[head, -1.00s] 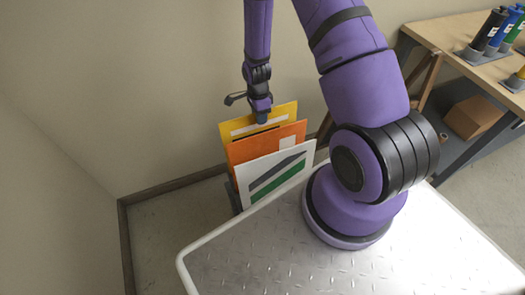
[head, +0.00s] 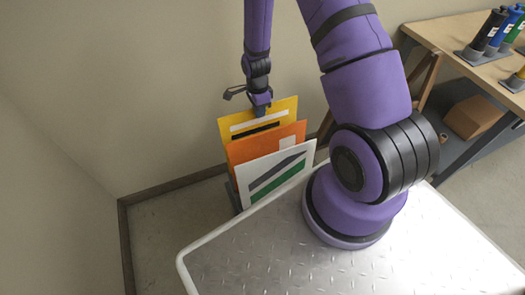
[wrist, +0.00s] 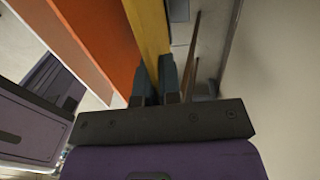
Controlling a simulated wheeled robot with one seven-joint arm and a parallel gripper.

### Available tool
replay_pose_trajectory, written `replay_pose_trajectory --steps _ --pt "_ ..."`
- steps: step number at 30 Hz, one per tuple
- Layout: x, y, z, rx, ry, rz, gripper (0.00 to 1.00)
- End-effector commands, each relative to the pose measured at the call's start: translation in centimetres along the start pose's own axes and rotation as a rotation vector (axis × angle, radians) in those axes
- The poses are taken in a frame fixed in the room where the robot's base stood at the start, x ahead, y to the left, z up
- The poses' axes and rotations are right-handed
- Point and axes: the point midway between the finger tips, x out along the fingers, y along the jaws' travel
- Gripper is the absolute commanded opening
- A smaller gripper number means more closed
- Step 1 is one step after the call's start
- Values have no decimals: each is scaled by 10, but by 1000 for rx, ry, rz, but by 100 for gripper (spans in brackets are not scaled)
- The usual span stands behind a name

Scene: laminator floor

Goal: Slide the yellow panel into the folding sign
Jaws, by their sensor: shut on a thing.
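The yellow panel (head: 230,127), with a white stripe and a black stripe, stands upright behind an orange panel (head: 240,150) and a white panel (head: 250,172). My gripper (head: 261,112) points down and is shut on its top edge. In the wrist view, the yellow panel (wrist: 150,30) sits between the two fingers (wrist: 154,80), beside the orange panel (wrist: 103,40). The panel's lower part is hidden by the others. A wooden frame with slanted legs (head: 428,82) stands partly behind my arm; I cannot tell whether it is the folding sign.
The panels stand in a grey holder (head: 233,198), mostly hidden, close to the wall. At the right is a wooden-topped bench (head: 445,35) with bottles on top and a brown box (head: 472,117) beneath. Floor at the left is clear.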

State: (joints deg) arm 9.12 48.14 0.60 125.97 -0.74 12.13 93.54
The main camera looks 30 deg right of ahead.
Motion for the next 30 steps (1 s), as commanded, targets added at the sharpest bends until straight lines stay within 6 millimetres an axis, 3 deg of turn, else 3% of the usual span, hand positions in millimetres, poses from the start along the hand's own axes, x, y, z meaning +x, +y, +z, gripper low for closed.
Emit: replay_pose_trajectory --steps 30 --pt "-79 0 0 -1 0 -2 0"
